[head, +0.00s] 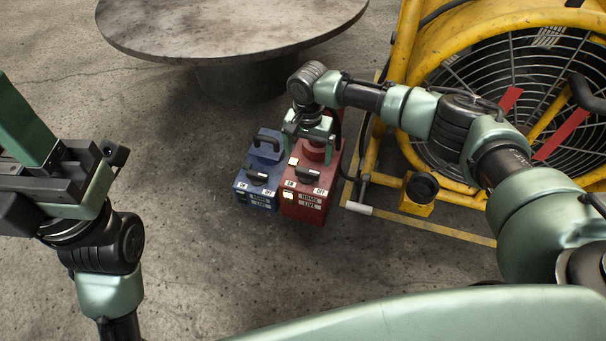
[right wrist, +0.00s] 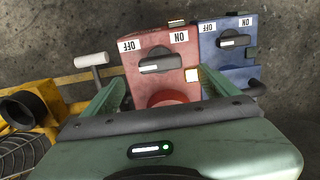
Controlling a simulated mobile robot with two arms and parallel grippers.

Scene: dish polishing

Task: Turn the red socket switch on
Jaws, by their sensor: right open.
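The red socket box (head: 305,206) stands on the floor, with a dark rotary switch (head: 307,177) between ON and OFF labels on its top. The box (right wrist: 135,84) and switch (right wrist: 160,63) also show in the right wrist view; the switch lies roughly crosswise there, and I cannot tell which label it points to. My right gripper (head: 308,142) is open above the rear of the red box, behind the switch. In the right wrist view its fingers (right wrist: 155,90) spread on either side of the box's near part, holding nothing. My left gripper (head: 45,150) is at the far left, away from the boxes; its opening is unclear.
A similar blue socket box (head: 257,195) stands close on the left of the red one. A yellow-framed fan (head: 480,50) stands at the right, its base rail (head: 425,228) near the red box. A round table (head: 230,25) is behind. Floor in front is clear.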

